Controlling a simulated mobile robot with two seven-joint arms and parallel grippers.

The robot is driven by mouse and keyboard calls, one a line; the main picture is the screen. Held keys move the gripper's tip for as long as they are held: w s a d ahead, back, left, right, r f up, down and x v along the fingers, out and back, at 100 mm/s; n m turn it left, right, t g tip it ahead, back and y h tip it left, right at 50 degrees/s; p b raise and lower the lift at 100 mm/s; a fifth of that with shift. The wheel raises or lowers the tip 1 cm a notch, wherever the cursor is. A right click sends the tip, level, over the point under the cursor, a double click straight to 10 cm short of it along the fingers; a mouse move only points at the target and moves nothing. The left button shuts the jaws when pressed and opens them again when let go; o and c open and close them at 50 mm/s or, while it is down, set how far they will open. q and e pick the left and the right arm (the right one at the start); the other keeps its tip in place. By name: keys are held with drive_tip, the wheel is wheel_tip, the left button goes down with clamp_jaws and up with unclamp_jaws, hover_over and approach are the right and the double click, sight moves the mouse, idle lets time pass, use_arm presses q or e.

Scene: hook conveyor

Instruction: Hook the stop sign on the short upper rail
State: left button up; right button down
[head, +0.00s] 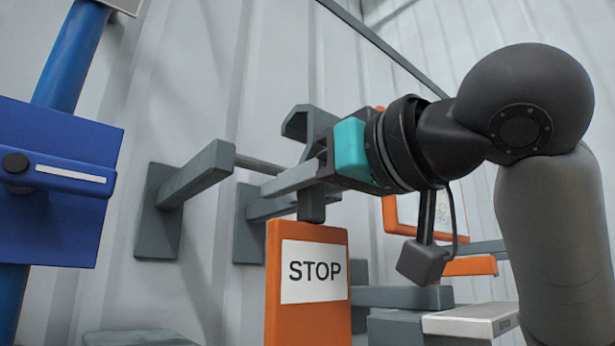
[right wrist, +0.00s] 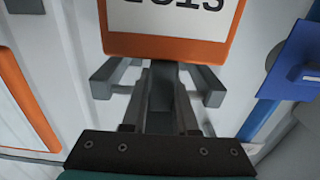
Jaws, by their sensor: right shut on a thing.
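The stop sign is an orange panel (head: 307,327) with a white STOP label, hanging upright below my right gripper. Its grey stem ends in a curved hook (head: 300,122) at the top. My right gripper (head: 316,170) is shut on the stem just under the hook. In the right wrist view the sign (right wrist: 172,46) shows upside down, beyond the gripper fingers (right wrist: 160,115). A thin short rail (head: 261,165) runs between two grey wall brackets, just left of the hook. I cannot tell whether the hook touches it. My left gripper is not in view.
A grey bracket (head: 160,213) stands out from the ribbed wall on the left. A blue panel on a blue post (head: 55,190) is at far left. An orange-framed sign (head: 395,215) hangs behind my right wrist. Grey parts lie low behind the stop sign.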

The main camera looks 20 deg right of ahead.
drive_tip(key=w+a+f+b, duration=0.1)
drive_tip(key=w+a+f, duration=0.1)
drive_tip(key=w, duration=0.3)
drive_tip(key=shift+f+b, duration=0.4)
drive_tip(key=shift+f, duration=0.3)
idle(0.5)
drive_tip(key=c, duration=0.6)
unclamp_jaws()
drive_tip(key=shift+d, duration=0.1)
drive_tip(key=b+v, duration=0.4)
drive_tip(key=v, duration=1.1)
drive_tip(key=shift+s, duration=0.1)
